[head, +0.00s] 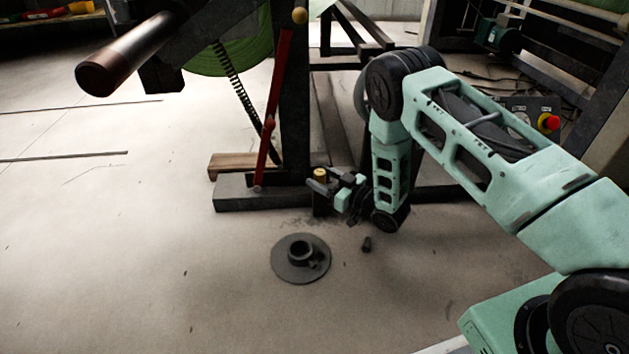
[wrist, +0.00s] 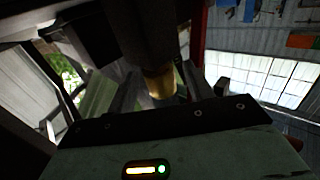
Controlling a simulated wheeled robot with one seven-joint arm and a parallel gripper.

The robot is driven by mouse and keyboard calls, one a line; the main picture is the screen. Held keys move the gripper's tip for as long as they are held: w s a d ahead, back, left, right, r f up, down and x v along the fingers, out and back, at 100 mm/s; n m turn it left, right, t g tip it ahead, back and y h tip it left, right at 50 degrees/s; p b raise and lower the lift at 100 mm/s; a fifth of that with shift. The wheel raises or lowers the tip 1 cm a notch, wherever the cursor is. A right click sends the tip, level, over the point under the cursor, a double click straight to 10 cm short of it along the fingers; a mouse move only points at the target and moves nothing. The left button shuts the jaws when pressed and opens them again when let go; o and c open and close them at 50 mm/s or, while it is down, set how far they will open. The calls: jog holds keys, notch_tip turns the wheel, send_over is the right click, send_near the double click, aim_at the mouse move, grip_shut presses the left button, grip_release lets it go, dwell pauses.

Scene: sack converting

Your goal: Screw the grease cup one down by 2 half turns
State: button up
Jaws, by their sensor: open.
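The grease cup (head: 320,174) is a small brass-yellow cylinder low on the machine frame, at the foot of the dark upright. My gripper (head: 322,186) is at the cup, with its fingers open around or right beside it. In the wrist view the brass cup (wrist: 160,85) shows between the two open fingers of my gripper (wrist: 160,92), below a dark cylindrical part. I cannot tell whether either finger touches the cup. The lower edge of the cup is hidden behind my gripper body in the wrist view.
A red bar (head: 274,110) leans along the upright. A dark roller (head: 135,55) juts out at upper left. The left floor is mostly clear.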

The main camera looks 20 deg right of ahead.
jog(key=shift+b+x, duration=0.4)
jog(key=shift+x, duration=1.15)
jog(key=c, duration=1)
jog(key=shift+d+r+m+t+h+p, duration=0.1)
jog(key=shift+m+t+h+p, duration=0.25)
jog(key=shift+h+p, duration=0.2)
